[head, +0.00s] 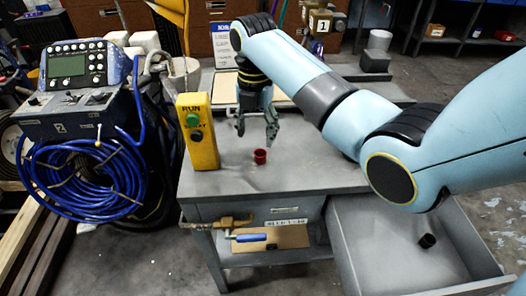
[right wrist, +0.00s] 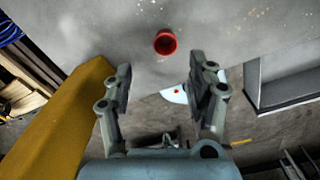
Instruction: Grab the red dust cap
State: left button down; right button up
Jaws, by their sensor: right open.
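The red dust cap (head: 260,156) stands on the grey table top (head: 300,168), near its front edge. In the right wrist view the red dust cap (right wrist: 165,42) shows its dark hollow, beyond the fingertips and roughly centred between them. My right gripper (head: 256,126) is above and slightly behind the cap in the head view, apart from it. In the right wrist view my right gripper (right wrist: 160,80) has its two fingers spread with nothing between them. My left gripper is in neither view.
A yellow run box (head: 198,135) stands upright left of the cap; it also shows close to my fingers in the right wrist view (right wrist: 70,120). An open drawer (head: 385,240) holding a black cap (head: 427,241) is at right. A blue coiled hose (head: 85,175) hangs at left.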

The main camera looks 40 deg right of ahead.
aim_at(260, 154)
notch_tip(260, 154, down, 2)
jog(key=shift+s+a+f, duration=0.1)
jog(key=shift+a+f, duration=0.05)
jog(key=f, duration=0.2)
jog(key=d+f, duration=0.1)
jog(key=f, duration=0.2)
jog(key=shift+d+f, duration=0.1)
jog(key=shift+f, duration=0.25)
jog(key=shift+s, duration=0.1)
jog(key=c, duration=0.9)
